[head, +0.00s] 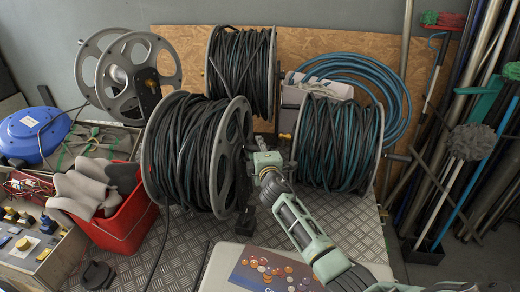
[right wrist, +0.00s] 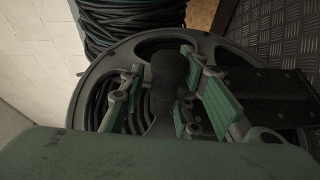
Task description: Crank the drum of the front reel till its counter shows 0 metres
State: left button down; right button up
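The front reel (head: 226,160) stands on the ribbed metal deck, its drum wound with dark hose. Its counter cannot be read in either view. My right gripper (head: 262,158) is at the right side of this reel, by its hub. In the right wrist view my right gripper (right wrist: 166,88) has its green-padded fingers apart, with the dark crank knob (right wrist: 168,72) between them. Some room shows between knob and left finger; contact on the right is unclear. The reel's flange (right wrist: 95,75) lies behind. My left gripper is not in view.
Other hose reels stand behind (head: 240,70) and to the right (head: 340,140); an empty grey reel (head: 88,70) is at back left. A red bin (head: 120,225) with gloves stands left. Poles lean at right.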

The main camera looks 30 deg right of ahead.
jog(key=shift+o, duration=0.6)
jog(key=shift+w+a+f, duration=0.1)
jog(key=shift+a+f, duration=0.1)
jog(key=shift+s+a, duration=0.25)
jog(key=shift+s, duration=0.35)
jog(key=v, duration=1)
jog(key=shift+s+r, duration=0.2)
jog(key=shift+s, duration=0.2)
jog(key=shift+d, duration=0.15)
